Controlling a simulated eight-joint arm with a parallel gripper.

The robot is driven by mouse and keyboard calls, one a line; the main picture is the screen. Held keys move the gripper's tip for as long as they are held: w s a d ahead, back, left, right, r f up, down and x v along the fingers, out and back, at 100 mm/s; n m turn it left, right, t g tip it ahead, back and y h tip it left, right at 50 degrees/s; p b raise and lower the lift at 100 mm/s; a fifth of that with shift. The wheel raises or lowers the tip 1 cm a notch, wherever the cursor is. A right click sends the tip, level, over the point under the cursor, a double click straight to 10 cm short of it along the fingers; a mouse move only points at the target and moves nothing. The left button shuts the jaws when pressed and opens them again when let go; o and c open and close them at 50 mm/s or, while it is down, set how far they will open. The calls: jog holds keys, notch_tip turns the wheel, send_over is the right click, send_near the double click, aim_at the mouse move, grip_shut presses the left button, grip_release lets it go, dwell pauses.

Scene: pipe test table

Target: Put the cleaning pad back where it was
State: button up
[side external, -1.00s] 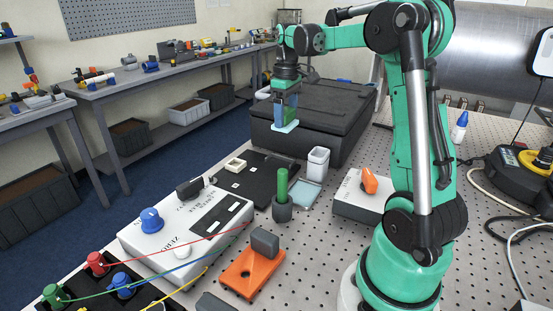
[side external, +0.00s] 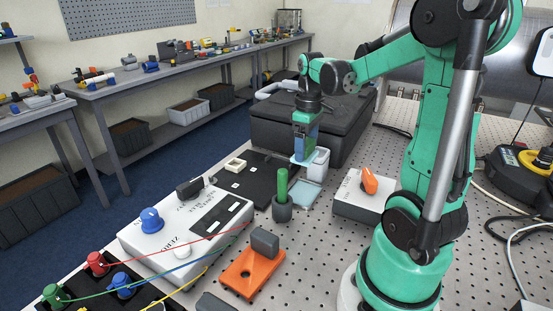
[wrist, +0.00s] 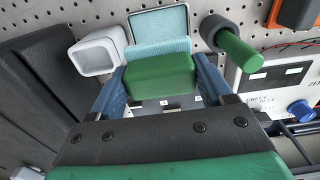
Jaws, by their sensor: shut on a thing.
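My gripper (side external: 305,138) is shut on the cleaning pad, a green block with a pale blue underside (side external: 302,158). In the wrist view the green block (wrist: 160,76) sits between the two blue fingers, and the pale blue pad sticks out beyond it. A shallow pale blue tray with a grey rim (side external: 305,195) lies on the table, below and near the held pad. The tray also shows in the wrist view (wrist: 160,18), partly covered by the pad. The pad is held above the table; its exact height is unclear.
A white open cup (side external: 319,165) stands just beside the tray, close to the pad. A green cylinder in a dark holder (side external: 282,200) stands on the tray's other side. A large dark case (side external: 345,115) is behind. A box with an orange knob (side external: 365,195) stands to the right.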

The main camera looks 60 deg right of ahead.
aim_at(303, 193)
notch_tip(303, 193, down, 9)
jog(key=shift+f, duration=0.2)
dwell(0.3)
jog(key=shift+f, duration=0.1)
jog(key=o, duration=1.2)
jog(key=shift+c, duration=0.2)
notch_tip(303, 193, up, 12)
jog(key=shift+f, duration=0.1)
jog(key=w+a+t, duration=0.3)
jog(key=a+t, duration=0.4)
jog(key=a, duration=1.2)
jog(key=shift+a, duration=0.3)
